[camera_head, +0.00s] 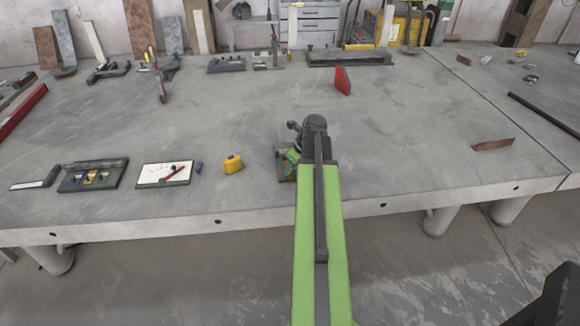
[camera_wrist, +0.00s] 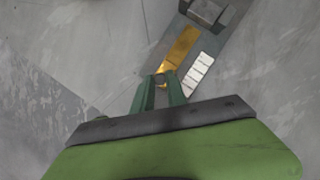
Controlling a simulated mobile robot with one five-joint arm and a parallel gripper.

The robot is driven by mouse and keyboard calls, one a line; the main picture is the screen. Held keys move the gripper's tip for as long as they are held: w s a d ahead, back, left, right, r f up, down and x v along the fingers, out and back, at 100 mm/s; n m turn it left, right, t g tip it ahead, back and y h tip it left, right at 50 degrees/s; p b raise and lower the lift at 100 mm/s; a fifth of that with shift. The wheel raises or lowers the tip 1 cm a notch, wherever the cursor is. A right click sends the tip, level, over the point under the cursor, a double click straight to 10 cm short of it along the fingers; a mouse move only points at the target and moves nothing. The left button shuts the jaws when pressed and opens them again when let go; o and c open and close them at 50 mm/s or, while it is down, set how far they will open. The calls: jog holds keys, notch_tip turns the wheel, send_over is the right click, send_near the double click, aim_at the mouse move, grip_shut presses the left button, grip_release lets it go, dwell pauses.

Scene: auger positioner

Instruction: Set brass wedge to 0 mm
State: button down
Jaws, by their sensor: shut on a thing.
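The brass wedge (camera_wrist: 182,48) shows in the wrist view as a long golden strip on a dark grey device base (camera_wrist: 232,32). A white scale with dark marks (camera_wrist: 199,70) runs beside it; its numbers are too small to read. My gripper (camera_wrist: 164,79) has its two green fingers at the wedge's near end and is shut on it. The exact contact is partly hidden between the fingers. In the head view the device (camera_head: 283,168) is mostly hidden behind my arm, near the table's front edge.
A yellow tape measure (camera_head: 233,163) lies left of the device, with a white board (camera_head: 164,174) and a dark tray of coloured pieces (camera_head: 93,176) further left. A red block (camera_head: 343,81) stands behind. A rusty strip (camera_head: 493,144) lies right. The table (camera_head: 420,130) between is clear.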

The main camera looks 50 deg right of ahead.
jog(key=c, duration=1.3)
grip_release()
jog(key=shift+s+a, duration=0.1)
jog(key=shift+s, duration=0.05)
jog(key=shift+c, duration=0.2)
jog(key=p+v, duration=1.6)
jog(key=v, duration=0.1)
jog(key=shift+r, duration=0.25)
